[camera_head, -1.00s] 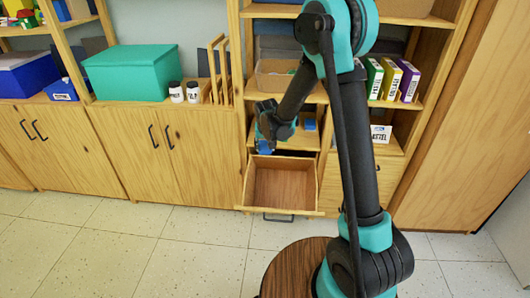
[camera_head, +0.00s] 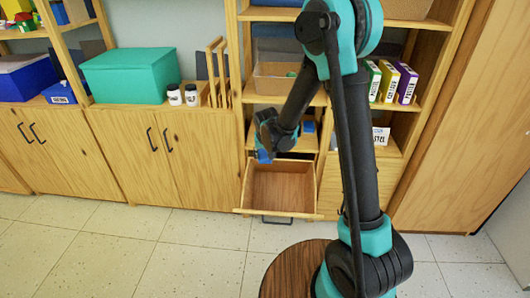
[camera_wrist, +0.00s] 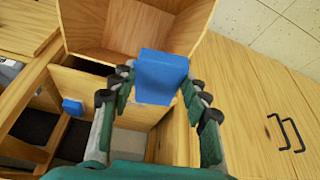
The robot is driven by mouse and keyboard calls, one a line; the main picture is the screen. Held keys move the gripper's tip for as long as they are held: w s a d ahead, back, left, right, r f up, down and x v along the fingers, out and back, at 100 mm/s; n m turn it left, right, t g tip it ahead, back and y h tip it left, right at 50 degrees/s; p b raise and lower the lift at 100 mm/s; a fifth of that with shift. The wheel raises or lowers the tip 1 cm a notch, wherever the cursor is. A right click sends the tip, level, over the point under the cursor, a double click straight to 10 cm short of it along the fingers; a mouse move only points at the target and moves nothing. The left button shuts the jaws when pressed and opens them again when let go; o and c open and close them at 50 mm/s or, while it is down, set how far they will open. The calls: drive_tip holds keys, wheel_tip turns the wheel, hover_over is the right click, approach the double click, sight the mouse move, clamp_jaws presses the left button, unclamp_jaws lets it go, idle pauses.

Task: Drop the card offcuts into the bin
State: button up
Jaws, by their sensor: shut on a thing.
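My gripper (camera_wrist: 157,88) is shut on a small blue block (camera_wrist: 161,76), which is held between its fingertips. In the head view my gripper (camera_head: 266,148) and the blue block (camera_head: 264,157) are at the upper left edge of an open, empty wooden drawer (camera_head: 282,187). In the wrist view the drawer (camera_wrist: 105,30) lies beyond the block. A second blue piece (camera_wrist: 72,106) sits on the shelf beside the compartments; it also shows in the head view (camera_head: 308,126). I cannot tell whether either piece is a card offcut. I see nothing that is clearly a bin.
A tan box (camera_head: 275,79) stands on the shelf above my gripper. Several upright cartons (camera_head: 391,82) stand right of my arm. A teal box (camera_head: 132,73) and two small white jars (camera_head: 183,95) are on the left cabinet. The floor before the drawer is clear.

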drive_tip(key=shift+f, duration=0.2)
drive_tip(key=o, duration=1)
drive_tip(key=v, duration=1.2)
drive_tip(key=shift+r, duration=0.1)
